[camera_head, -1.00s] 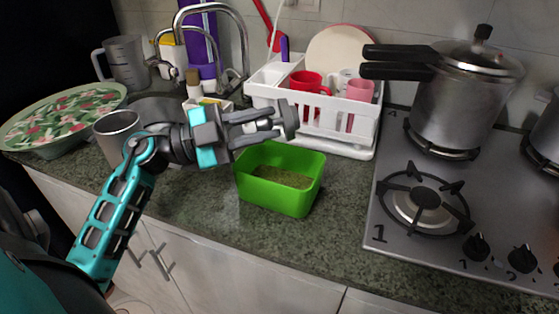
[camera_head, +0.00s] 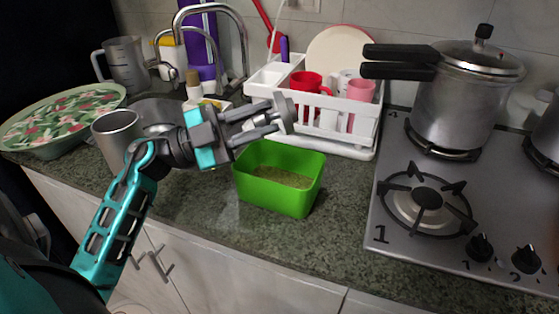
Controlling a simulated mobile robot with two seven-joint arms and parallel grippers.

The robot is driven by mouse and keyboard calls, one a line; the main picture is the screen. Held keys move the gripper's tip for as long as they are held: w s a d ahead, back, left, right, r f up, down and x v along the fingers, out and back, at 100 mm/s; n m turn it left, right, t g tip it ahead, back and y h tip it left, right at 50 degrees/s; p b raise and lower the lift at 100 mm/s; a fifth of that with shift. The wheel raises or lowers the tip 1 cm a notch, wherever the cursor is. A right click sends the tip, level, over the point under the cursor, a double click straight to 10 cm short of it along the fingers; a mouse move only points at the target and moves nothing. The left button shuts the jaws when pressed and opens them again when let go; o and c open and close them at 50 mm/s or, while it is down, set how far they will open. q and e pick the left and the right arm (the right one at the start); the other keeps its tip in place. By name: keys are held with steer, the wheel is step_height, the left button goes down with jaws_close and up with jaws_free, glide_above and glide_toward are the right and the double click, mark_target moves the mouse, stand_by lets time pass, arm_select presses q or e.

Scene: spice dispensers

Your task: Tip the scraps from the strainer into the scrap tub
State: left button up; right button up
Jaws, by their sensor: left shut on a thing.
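My left gripper (camera_head: 272,119) is above the back edge of the green scrap tub (camera_head: 268,198). It is shut on a small grey rounded thing (camera_head: 286,111) at its fingertips, which looks like the strainer, seen nearly edge-on and tilted. The fingers hide part of it, and I see no scraps in it. The tub stands upright on the counter, open at the top. Its floor looks speckled brown-green; I cannot tell whether that is scraps. My right gripper is not in view.
A white dish rack (camera_head: 362,138) with cups and a plate stands behind the tub. A metal cup (camera_head: 117,127), the sink (camera_head: 152,112) and a floral tray (camera_head: 62,115) are left. The hob (camera_head: 400,238) with a pressure cooker (camera_head: 465,100) is right. Counter before the tub is clear.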

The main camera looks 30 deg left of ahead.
arm_select(q)
steer(key=shift+r+h+b, duration=0.15)
steer(key=shift+h+b, duration=0.15)
